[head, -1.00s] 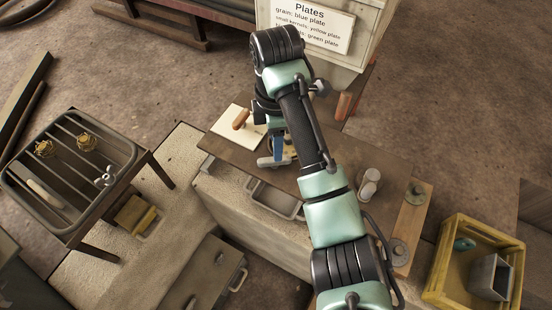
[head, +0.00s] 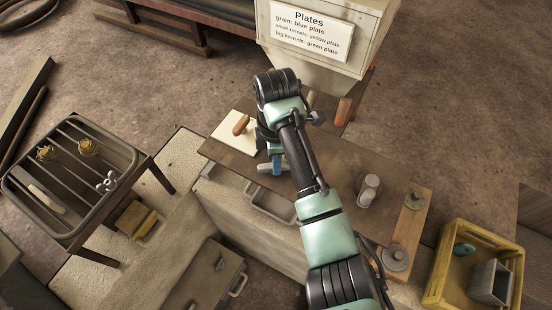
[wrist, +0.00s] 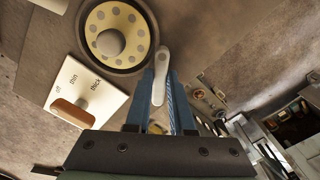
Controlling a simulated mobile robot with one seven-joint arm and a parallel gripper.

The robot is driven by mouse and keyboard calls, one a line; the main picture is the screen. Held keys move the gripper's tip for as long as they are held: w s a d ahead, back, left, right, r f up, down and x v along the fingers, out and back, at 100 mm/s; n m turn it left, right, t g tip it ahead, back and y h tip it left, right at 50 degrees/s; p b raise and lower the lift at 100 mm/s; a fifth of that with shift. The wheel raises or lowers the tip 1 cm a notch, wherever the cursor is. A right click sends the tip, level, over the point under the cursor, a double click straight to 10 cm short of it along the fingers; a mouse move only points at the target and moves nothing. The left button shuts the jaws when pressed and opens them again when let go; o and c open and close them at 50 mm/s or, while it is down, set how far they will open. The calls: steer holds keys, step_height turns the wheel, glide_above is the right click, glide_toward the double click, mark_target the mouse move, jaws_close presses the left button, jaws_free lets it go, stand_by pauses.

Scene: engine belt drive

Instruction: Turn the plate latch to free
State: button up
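The plate latch (wrist: 162,72) is a pale, rounded lever beside a round yellow plate (wrist: 137,32) with a ring of holes and a central knob (wrist: 111,42), in the wrist view. My gripper (wrist: 162,82) has blue fingers, one on each side of the latch's near end. The gap between the fingers is narrow. Whether both fingers press on the latch is not clear. In the head view my gripper (head: 272,166) is low over the brown bench top, and my arm hides the latch and most of the plate.
A white card marked off, thin and thick (wrist: 86,92) has an orange-handled lever (wrist: 72,113) close left of my gripper. A hopper with a Plates sign (head: 310,32) stands behind the bench (head: 335,165). A cylinder (head: 369,190) and a yellow crate (head: 437,262) are right.

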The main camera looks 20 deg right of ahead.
steer(key=shift+r+m+p, duration=0.1)
steer(key=shift+m+p, duration=0.2)
jaws_close()
steer(key=m+p, duration=0.2)
steer(key=m, duration=0.1)
steer(key=shift+s+a, duration=0.1)
steer(key=shift+m+p, duration=1.1)
steer(key=shift+m, duration=0.8)
steer(key=o, duration=0.8)
jaws_free()
